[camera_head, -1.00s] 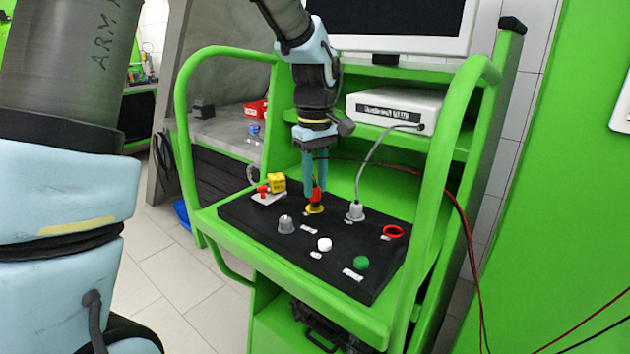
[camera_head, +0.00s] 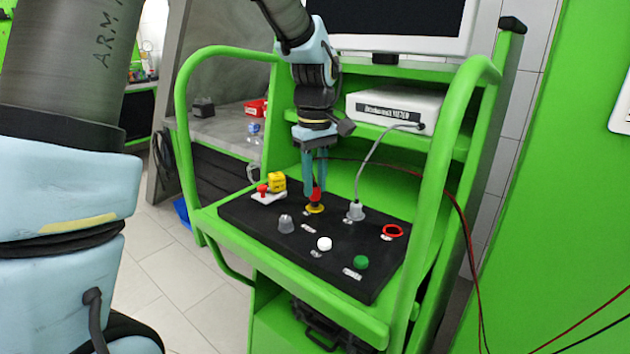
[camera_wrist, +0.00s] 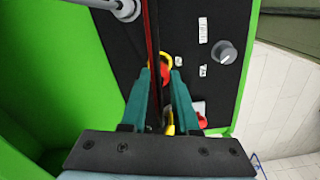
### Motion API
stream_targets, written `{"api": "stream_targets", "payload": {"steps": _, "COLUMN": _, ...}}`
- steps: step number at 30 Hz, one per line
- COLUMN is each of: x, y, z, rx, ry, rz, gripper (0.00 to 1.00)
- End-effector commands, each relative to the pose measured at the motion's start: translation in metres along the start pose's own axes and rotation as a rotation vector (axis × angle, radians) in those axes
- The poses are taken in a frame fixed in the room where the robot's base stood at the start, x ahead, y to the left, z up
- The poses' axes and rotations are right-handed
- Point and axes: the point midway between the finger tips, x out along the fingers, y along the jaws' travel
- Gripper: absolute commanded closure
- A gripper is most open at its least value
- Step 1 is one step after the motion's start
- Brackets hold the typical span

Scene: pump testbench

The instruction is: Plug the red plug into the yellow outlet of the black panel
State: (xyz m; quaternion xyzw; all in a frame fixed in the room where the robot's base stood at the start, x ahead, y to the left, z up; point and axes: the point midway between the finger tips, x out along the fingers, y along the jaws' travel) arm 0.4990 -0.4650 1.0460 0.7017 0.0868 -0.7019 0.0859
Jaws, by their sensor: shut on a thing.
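The red plug (camera_head: 316,194) is between the two teal fingers of my gripper (camera_head: 315,190), which is shut on it. The plug is upright, at the yellow outlet (camera_head: 315,208) on the black panel (camera_head: 270,241). In the wrist view, the red plug (camera_wrist: 164,72) shows between the fingertips of my gripper (camera_wrist: 162,82), with part of the yellow outlet's ring (camera_wrist: 168,58) around it. The plug's lower end is hidden, so I cannot tell how deep it sits.
A grey plug with a cable (camera_head: 355,210) stands right of the outlet. A yellow box (camera_head: 278,181) and a red button stand left. A grey knob (camera_head: 285,224), white button (camera_head: 324,244), green button (camera_head: 361,262) and red ring (camera_head: 393,231) are nearby. Green rails (camera_head: 185,120) flank the panel.

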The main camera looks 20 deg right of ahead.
Motion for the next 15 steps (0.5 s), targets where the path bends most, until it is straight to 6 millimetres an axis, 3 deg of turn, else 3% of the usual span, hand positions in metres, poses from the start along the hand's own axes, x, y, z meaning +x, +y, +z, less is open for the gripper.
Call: {"api": "stream_targets", "payload": {"steps": 15, "x": 0.0076, "y": 0.0000, "z": 0.0000, "rx": 0.000, "ry": 0.000, "rz": 0.000, "gripper": 1.00}}
